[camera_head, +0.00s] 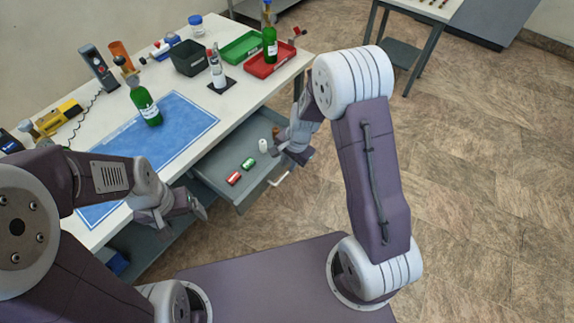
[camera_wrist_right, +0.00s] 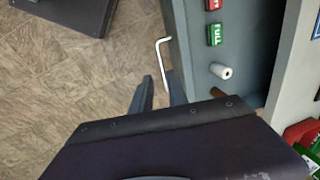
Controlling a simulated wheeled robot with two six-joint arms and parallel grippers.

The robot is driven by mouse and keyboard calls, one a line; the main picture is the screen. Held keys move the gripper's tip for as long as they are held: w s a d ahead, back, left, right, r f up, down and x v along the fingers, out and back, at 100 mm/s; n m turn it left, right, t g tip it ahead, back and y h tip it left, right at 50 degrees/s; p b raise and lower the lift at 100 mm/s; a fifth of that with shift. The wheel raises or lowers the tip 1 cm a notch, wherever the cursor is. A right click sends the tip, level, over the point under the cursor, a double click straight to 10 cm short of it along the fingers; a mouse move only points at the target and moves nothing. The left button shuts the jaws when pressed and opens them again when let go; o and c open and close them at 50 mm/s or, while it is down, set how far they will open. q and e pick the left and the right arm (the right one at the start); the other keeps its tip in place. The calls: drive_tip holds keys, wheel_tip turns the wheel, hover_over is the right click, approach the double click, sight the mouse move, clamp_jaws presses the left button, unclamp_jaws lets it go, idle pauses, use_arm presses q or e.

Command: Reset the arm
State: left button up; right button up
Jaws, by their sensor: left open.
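My left gripper (camera_head: 196,207) is at the front of the workbench, just outside the blue mat. Its jaws are open and nothing shows between them. My right arm reaches to the right side of the open drawer (camera_head: 223,160); its gripper is by the drawer in the head view, with its fingertips hard to make out there. In the right wrist view the right gripper's fingers (camera_wrist_right: 160,90) stand apart with no object between them, close to the white drawer handle (camera_wrist_right: 162,50). Whether a finger touches the handle or drawer front cannot be told.
The drawer holds a red tag (camera_head: 234,178), a green tag (camera_head: 248,163) marked FULL and a white cylinder (camera_head: 263,146). A green bottle (camera_head: 145,104) stands on the blue mat (camera_head: 180,130). A red tray (camera_head: 268,65) and green tray (camera_head: 241,47) sit at the bench's far end.

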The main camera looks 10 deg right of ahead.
idle(0.4)
drive_tip(key=s+d+r+n+t, duration=0.2)
drive_tip(key=s+r, duration=0.1)
drive_tip(key=r, duration=0.7)
drive_tip(key=s+d+n+g+h, duration=0.1)
drive_tip(key=s+d+n+g, duration=0.1)
drive_tip(key=s+n, duration=0.6)
drive_tip(key=s+f, duration=0.1)
drive_tip(key=s, duration=0.3)
drive_tip(key=shift+d+g, duration=0.25)
drive_tip(key=shift+g, duration=0.05)
